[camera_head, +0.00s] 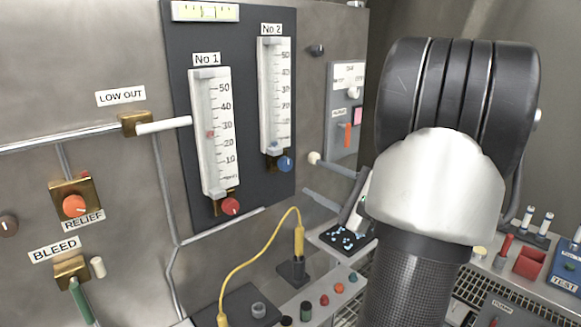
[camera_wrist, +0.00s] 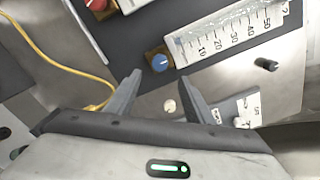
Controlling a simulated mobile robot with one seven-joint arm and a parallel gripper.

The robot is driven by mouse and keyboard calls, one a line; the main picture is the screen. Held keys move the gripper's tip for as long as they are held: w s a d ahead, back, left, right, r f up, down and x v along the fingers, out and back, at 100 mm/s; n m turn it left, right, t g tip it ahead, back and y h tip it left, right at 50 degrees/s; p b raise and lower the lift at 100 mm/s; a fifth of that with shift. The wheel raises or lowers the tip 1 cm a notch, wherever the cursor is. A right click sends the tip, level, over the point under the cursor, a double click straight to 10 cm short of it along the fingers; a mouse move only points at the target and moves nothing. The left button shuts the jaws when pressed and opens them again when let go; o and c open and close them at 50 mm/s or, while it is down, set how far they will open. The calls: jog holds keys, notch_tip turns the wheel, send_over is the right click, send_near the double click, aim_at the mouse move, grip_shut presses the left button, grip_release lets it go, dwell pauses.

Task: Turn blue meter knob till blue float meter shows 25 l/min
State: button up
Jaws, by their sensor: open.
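The blue meter knob (camera_head: 285,164) sits at the lower right of the float meter No 2 (camera_head: 274,95) on a dark panel. The blue float (camera_head: 273,148) shows near the bottom of that meter's scale, under the 10 mark. In the wrist view the blue knob (camera_wrist: 160,63) lies beyond my gripper (camera_wrist: 160,82), roughly between the fingertips in the picture, and the meter (camera_wrist: 225,35) runs off to the upper right. My gripper is open with nothing between its fingers, apart from the knob. In the head view my arm hides most of my gripper.
The float meter No 1 (camera_head: 210,130) and its red knob (camera_head: 231,206) are left of the blue one. A yellow cable (camera_head: 250,252) loops below. A switch plate (camera_head: 346,105) stands right of the meters.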

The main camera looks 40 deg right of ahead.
aim_at(288, 166)
jog(key=w, duration=1)
jog(key=shift+w+a+p, duration=0.2)
jog(key=shift+a+p, duration=0.1)
jog(key=shift+a, duration=0.1)
jog(key=c, duration=1)
